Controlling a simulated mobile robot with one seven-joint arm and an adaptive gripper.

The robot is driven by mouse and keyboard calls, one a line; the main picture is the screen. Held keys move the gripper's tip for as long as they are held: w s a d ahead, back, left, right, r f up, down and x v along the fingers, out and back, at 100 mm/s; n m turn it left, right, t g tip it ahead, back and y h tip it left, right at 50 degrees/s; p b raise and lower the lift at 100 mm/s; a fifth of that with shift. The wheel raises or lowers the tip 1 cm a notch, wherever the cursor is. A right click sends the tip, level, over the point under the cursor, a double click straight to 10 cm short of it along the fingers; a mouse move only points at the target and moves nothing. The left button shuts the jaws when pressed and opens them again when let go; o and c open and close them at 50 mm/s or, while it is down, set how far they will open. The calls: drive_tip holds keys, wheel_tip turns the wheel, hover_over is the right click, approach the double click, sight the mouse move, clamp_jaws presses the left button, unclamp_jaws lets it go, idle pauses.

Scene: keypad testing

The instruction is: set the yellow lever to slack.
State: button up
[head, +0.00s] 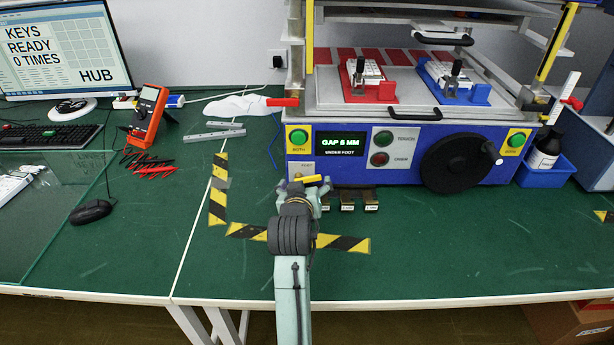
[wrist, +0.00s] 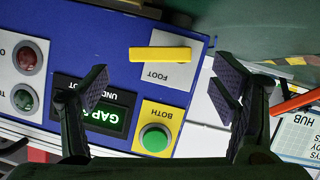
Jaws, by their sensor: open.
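The yellow lever (wrist: 160,54) lies across a pale plate marked FOOT on the front of the blue machine. In the wrist view, which is upside down, it lies nearly level. In the head view the lever (head: 310,179) shows just beyond my gripper (head: 302,190), partly hidden by it. My gripper (wrist: 163,88) is open, its two dark pads wide apart. The lever appears between and beyond them, with no clear contact. The screen (head: 340,141) reads GAP 5 MM, UNDER FOOT. No slack mark is legible.
A green BOTH button (head: 298,137) is above the lever. Green (head: 383,137) and red (head: 379,158) buttons and a black handwheel (head: 459,163) are to the right. Small dark blocks (head: 347,201) stand below the panel. Striped tape (head: 343,243) marks the bench.

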sight(307, 179)
drive_tip(key=shift+p+x, duration=0.35)
drive_tip(key=shift+x, duration=1.8)
drive_tip(key=shift+c, duration=0.2)
